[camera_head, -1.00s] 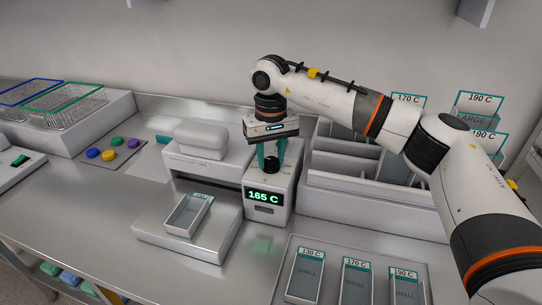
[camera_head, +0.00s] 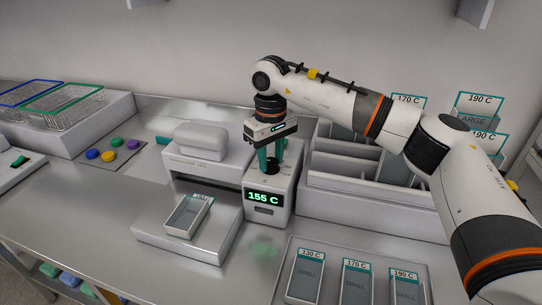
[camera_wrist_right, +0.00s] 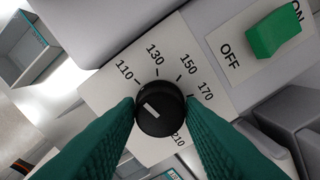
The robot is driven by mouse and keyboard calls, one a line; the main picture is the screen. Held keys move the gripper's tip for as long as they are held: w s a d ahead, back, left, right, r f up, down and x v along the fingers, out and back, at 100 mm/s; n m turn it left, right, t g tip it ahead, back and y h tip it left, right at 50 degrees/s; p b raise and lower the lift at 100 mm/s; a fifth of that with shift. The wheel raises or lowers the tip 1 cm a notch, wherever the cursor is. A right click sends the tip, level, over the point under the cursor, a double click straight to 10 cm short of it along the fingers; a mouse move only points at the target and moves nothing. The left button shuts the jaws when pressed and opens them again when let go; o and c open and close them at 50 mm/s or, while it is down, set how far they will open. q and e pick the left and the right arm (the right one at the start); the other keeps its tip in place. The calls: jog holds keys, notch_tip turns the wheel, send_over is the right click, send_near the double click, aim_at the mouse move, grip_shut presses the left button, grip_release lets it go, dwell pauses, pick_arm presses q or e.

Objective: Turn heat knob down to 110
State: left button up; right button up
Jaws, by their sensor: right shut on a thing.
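The black heat knob (camera_wrist_right: 160,108) sits on a white dial plate marked 110, 130, 150, 170 and 210 in the right wrist view. Its white pointer mark lies on the knob's left side. My right gripper (camera_wrist_right: 162,112) is shut on the knob, with a green finger on each side. In the head view my right gripper (camera_head: 271,163) points down onto the control box, and it largely hides the knob. The green display (camera_head: 265,197) on the box front reads 155 C. My left gripper is not in view.
A sealer-like machine (camera_head: 205,155) stands left of the control box, with a small tray (camera_head: 188,214) on its front ledge. A grey divided rack (camera_head: 345,190) stands close on the right. A green OFF/ON switch (camera_wrist_right: 273,33) is near the dial.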

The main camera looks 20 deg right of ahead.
aim_at(271, 160)
jog(key=shift+w+r, duration=0.1)
jog(key=shift+r, duration=0.1)
jog(key=o, duration=0.9)
jog(key=shift+o, duration=0.4)
jog(key=shift+f, duration=0.1)
notch_tip(271, 160, up, 12)
jog(key=b, duration=0.1)
